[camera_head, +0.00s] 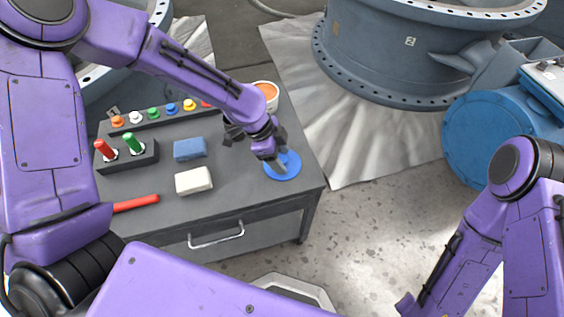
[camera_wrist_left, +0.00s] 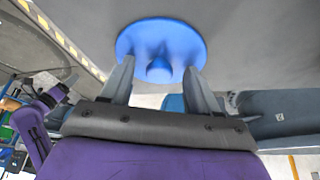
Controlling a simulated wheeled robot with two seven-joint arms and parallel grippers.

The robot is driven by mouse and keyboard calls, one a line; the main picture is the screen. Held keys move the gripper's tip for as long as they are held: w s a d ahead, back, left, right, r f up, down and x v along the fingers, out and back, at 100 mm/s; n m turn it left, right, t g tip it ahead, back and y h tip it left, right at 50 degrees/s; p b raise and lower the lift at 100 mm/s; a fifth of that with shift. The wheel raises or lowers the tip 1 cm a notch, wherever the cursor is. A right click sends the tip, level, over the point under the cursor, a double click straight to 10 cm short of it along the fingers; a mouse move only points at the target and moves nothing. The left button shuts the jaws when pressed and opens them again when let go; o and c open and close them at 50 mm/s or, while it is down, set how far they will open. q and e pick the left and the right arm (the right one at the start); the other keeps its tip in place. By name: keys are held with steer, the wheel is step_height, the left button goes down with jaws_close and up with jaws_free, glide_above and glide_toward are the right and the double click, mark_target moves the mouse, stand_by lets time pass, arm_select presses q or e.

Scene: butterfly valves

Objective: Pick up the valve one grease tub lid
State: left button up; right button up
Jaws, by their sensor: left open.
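The grease tub lid (camera_head: 284,175) is a round blue disc lying flat on the grey cart top near its right edge. It also shows in the left wrist view as a blue disc (camera_wrist_left: 160,28) with a raised round knob in its middle. My left gripper (camera_head: 279,163) is over the lid. In the left wrist view its two fingers (camera_wrist_left: 158,69) are apart, one on each side of the knob, with nothing held between them. I cannot tell whether the fingertips touch the lid. My right arm shows at the right, but its gripper is not in view.
The grey cart (camera_head: 240,195) also bears an open white tub with orange contents (camera_head: 266,92), a blue block (camera_head: 190,149), a white block (camera_head: 194,181), a red bar (camera_head: 136,204) and racks of coloured pieces (camera_head: 153,113). A large valve body (camera_head: 400,55) stands behind.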

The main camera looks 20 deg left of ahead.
arm_select(q)
steer(key=c, duration=1.1)
steer(key=shift+r, duration=0.1)
